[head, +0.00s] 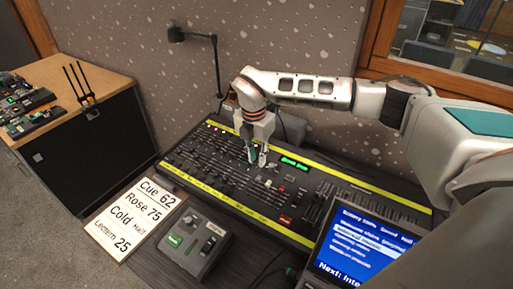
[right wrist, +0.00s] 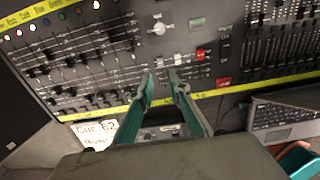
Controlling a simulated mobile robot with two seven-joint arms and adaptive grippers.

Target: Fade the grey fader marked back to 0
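The lighting desk (head: 190,185), dark with yellow strips along its edges, carries rows of faders. My right gripper (head: 256,163) points down over its middle, close above the panel. In the right wrist view the two teal-lined fingers of this gripper (right wrist: 161,75) are apart, with nothing clearly held between them. Light grey fader caps (right wrist: 159,62) sit just beyond the fingertips, beside a red one (right wrist: 200,54). Black fader caps (right wrist: 70,92) fill the left section. The labels are too small to read, so I cannot tell which fader is marked back. My left gripper is not in view.
A cue card (head: 130,217) lies before the desk, beside a small grey control box (head: 190,243). A screen with a blue menu (head: 362,245) stands at the front right. A lamp (head: 178,34) rises behind the desk. A cabinet with equipment (head: 95,130) stands left.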

